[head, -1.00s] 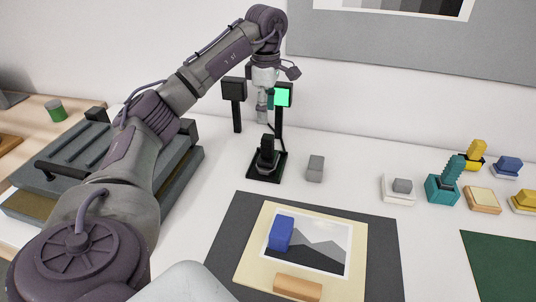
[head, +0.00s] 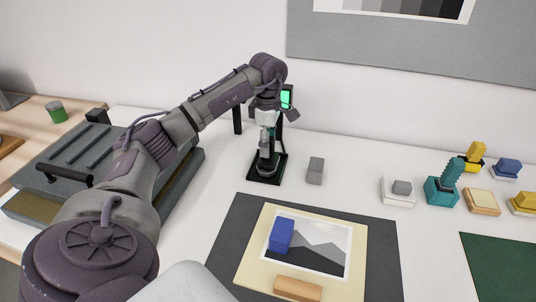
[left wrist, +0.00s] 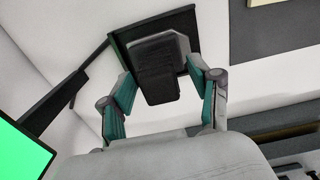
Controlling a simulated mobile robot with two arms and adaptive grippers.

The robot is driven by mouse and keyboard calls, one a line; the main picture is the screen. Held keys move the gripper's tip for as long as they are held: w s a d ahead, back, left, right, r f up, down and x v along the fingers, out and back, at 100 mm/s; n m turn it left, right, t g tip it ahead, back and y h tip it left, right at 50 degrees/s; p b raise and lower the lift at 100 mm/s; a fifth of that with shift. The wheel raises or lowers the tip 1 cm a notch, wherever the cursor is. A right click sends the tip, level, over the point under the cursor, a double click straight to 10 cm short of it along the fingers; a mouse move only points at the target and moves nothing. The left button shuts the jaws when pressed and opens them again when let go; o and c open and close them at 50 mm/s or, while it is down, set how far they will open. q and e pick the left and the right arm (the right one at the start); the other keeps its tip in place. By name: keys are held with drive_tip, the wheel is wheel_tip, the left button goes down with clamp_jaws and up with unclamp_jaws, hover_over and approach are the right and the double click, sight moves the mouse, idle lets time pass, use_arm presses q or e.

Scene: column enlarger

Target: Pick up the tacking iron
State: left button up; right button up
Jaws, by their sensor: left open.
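The tacking iron (head: 266,166) looks like a dark upright piece on a black stand (head: 283,171) with a flat base, at the back middle of the table. My left gripper (head: 267,150) is right above it and partly hides its upper part. In the left wrist view, the dark block of the iron (left wrist: 158,85) shows between the two spread, teal-padded fingers. The left gripper is open, and gaps show between the pads and the block, so it does not look gripped. My right gripper is not in view.
A small grey block (head: 315,171) stands just right of the stand. A post with a green screen (head: 287,97) rises behind my arm. A grey press (head: 60,160) is at left. A mounted photo (head: 335,235) lies in front. Several colored blocks and brushes (head: 440,190) are at right.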

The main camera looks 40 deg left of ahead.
use_arm(q)
clamp_jaws()
drive_tip(key=shift+r, duration=0.15)
idle(0.4)
drive_tip(key=shift+w+r, duration=0.1)
drive_tip(key=shift+r, duration=0.15)
drive_tip(key=r, duration=0.1)
drive_tip(key=r+b, duration=0.1)
drive_tip(key=r, duration=0.1)
drive_tip(key=shift+d+r, duration=0.2)
drive_tip(key=shift+r, duration=0.1)
drive_tip(key=d+r, duration=0.6)
drive_tip(key=d, duration=0.5)
drive_tip(key=shift+d+r, duration=0.15)
drive_tip(key=shift+r, duration=0.2)
drive_tip(key=c, duration=0.6)
unclamp_jaws()
clamp_jaws()
